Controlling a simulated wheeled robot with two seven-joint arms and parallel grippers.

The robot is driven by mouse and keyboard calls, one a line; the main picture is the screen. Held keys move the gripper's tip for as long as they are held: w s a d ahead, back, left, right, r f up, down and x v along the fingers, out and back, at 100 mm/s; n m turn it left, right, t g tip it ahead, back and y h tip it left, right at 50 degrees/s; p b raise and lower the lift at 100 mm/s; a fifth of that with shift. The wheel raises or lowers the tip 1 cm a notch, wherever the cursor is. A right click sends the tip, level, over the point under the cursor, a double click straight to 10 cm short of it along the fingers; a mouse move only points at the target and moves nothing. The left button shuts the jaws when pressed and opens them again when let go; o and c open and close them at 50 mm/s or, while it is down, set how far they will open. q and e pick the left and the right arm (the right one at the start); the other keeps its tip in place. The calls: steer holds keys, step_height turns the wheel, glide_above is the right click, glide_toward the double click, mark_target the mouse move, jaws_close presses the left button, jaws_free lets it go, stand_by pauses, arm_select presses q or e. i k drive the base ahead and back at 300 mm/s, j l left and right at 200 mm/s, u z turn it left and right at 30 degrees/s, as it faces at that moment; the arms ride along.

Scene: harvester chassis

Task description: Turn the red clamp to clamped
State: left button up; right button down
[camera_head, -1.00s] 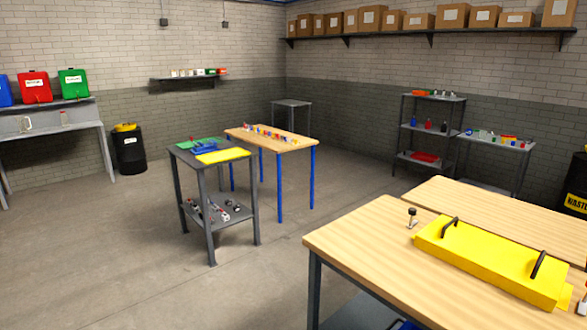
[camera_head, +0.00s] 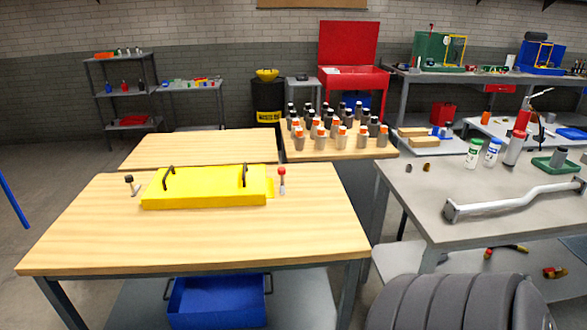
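The red clamp (camera_head: 282,181) stands on the wooden table (camera_head: 200,238), at the right end of the yellow box (camera_head: 205,188). Its red knob points up on a thin upright stem; its base is too small to tell whether it presses on the box's yellow end tab. A second clamp with a black knob (camera_head: 130,184) stands at the left end of the box, also with its knob up. The box lies flat and has two black handles on top. Neither of my grippers is in view.
A blue bin (camera_head: 218,300) sits under the wooden table. A grey table (camera_head: 520,222) with a bent metal bar (camera_head: 515,198) and bottles stands to the right, across a narrow gap. The front of the wooden table is clear. A table with several bottles (camera_head: 335,128) stands behind.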

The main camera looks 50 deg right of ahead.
mark_target(281, 171)
steer(key=z, duration=1.55)
